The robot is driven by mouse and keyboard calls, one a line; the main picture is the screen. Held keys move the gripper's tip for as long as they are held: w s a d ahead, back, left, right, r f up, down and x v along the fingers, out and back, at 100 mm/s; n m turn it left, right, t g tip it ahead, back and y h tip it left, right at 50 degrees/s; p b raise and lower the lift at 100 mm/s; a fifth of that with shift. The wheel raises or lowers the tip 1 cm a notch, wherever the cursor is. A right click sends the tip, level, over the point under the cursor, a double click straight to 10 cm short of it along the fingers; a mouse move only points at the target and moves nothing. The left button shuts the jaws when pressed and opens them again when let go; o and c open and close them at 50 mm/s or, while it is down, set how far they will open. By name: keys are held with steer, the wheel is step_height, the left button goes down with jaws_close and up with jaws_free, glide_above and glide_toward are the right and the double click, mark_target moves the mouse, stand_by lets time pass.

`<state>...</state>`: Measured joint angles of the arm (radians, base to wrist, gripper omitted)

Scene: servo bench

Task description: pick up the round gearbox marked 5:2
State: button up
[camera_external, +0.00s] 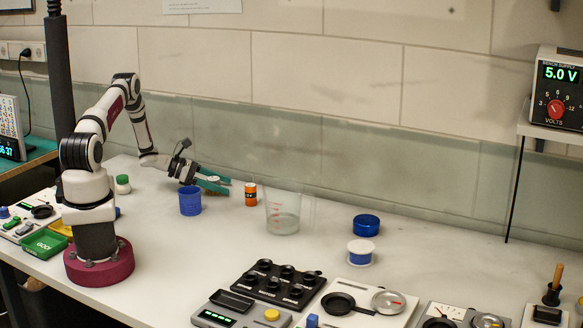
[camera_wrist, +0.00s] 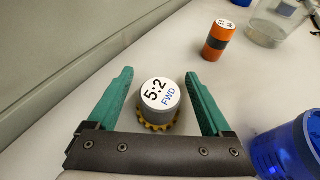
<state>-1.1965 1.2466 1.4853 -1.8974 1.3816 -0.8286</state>
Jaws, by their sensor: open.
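The round gearbox (camera_wrist: 160,97) is a short grey cylinder with a white top marked "5:2 FWD" and a yellow toothed ring at its base. In the wrist view it stands upright between the two green fingers of my gripper (camera_wrist: 161,80). The fingers are open, with a gap on each side of the gearbox; I cannot tell the exact height of the fingertips over the bench. In the external view my gripper (camera_external: 221,184) is low over the bench at the back, and the gearbox is mostly hidden behind the fingers and the blue cup.
A blue cup (camera_external: 190,201) stands close to my gripper, at the lower right in the wrist view (camera_wrist: 290,150). An orange and black cylinder (camera_external: 251,194) and a clear beaker (camera_external: 283,212) stand to the right. The wall is close behind.

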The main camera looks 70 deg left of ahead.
steer(key=shift+w+d+f, duration=0.1)
steer(key=shift+w+f, duration=0.05)
steer(key=shift+w, duration=0.15)
jaws_close()
